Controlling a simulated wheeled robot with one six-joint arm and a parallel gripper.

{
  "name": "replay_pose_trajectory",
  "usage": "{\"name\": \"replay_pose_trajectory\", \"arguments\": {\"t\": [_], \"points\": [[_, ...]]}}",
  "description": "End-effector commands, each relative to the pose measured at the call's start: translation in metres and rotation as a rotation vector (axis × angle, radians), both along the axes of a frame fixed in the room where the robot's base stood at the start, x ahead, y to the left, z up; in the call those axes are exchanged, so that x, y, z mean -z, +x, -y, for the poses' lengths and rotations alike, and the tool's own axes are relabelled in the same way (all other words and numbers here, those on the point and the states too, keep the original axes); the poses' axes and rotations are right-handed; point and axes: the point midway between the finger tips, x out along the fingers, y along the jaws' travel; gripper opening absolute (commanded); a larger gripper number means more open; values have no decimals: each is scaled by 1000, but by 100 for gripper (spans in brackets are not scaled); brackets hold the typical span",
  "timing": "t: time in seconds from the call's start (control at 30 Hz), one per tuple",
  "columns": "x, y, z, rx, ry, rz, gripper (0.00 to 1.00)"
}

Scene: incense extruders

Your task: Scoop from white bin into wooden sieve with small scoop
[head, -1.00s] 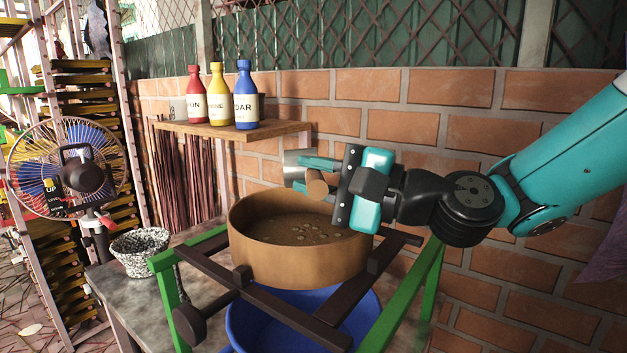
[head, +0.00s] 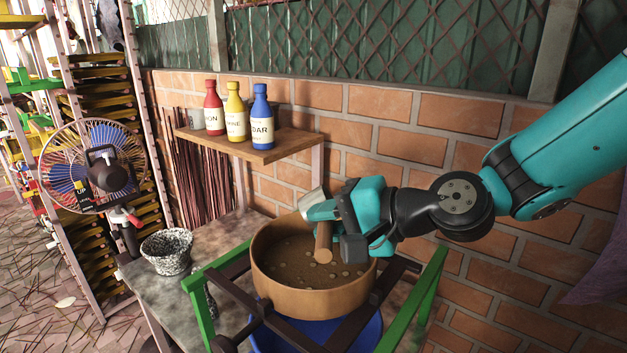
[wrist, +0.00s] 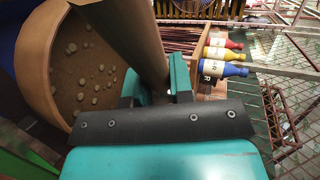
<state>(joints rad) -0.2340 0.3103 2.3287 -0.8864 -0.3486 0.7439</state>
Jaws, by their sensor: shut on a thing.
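My gripper (head: 328,219) is shut on the wooden handle of the small scoop (head: 324,244) and holds it over the back right of the wooden sieve. The scoop's grey metal head (head: 312,203) shows at the sieve's far rim; its inside is hidden. In the wrist view the handle (wrist: 135,35) rises between the teal fingers. The round wooden sieve (head: 312,300) holds brown powder with several pale lumps and rests on dark bars of a green frame. It also shows in the wrist view (wrist: 38,70). I see no white bin for certain.
A blue tub (head: 330,335) stands under the sieve. A speckled pot (head: 167,252) sits on the grey table (head: 205,263) at left. Red, yellow and blue bottles (head: 236,112) stand on a wooden shelf behind. A fan (head: 95,165) stands farther left. A brick wall is close behind.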

Motion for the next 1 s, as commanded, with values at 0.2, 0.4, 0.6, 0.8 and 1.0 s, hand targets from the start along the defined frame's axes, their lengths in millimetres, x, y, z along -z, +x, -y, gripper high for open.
{"name": "replay_pose_trajectory", "arguments": {"t": [0.2, 0.4, 0.6, 0.8, 1.0], "points": [[-16, -1, -2, -5, -166, 1, 0], [-20, -1, -1, -4, -326, 2, 0], [-25, -1, -2, -7, -503, 7, 0], [-30, -2, -3, -8, -715, 10, 0], [-32, -2, -3, -7, -965, 15, 0]]}}
